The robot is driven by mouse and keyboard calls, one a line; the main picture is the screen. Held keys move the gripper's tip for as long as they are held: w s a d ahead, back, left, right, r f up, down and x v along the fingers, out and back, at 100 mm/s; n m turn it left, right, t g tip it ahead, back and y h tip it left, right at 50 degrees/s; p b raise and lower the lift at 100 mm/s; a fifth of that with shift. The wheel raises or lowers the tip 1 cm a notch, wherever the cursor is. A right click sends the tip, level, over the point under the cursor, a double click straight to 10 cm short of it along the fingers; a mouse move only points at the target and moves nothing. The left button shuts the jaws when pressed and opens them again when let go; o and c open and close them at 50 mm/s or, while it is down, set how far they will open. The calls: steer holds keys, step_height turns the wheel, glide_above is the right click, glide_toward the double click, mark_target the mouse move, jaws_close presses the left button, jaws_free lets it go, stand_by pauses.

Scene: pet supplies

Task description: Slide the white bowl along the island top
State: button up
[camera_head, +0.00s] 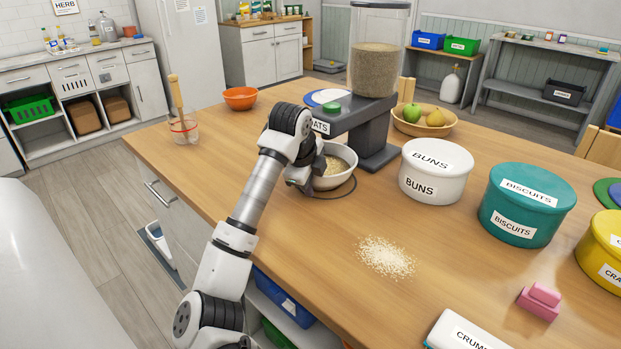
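The white bowl (346,177) stands on the wooden island top (230,172), below the oats dispenser (369,135), with oats (335,165) in it. My arm reaches up from the bottom of the view to the bowl's left side. My gripper (312,188) is at the bowl's left edge, mostly hidden behind my own arm's end. I cannot tell whether it touches the bowl or whether its fingers are open or shut.
A pile of oats (386,257) lies loose in front. To the right stand the white buns tin (435,172), teal biscuits tin (526,205) and yellow tin (603,250). A fruit bowl (425,129) is behind. The left island top holds a glass jar (184,130) and orange bowl (240,98).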

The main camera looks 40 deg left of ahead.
steer(key=shift+c, duration=0.3)
jaws_close()
stand_by(1.1)
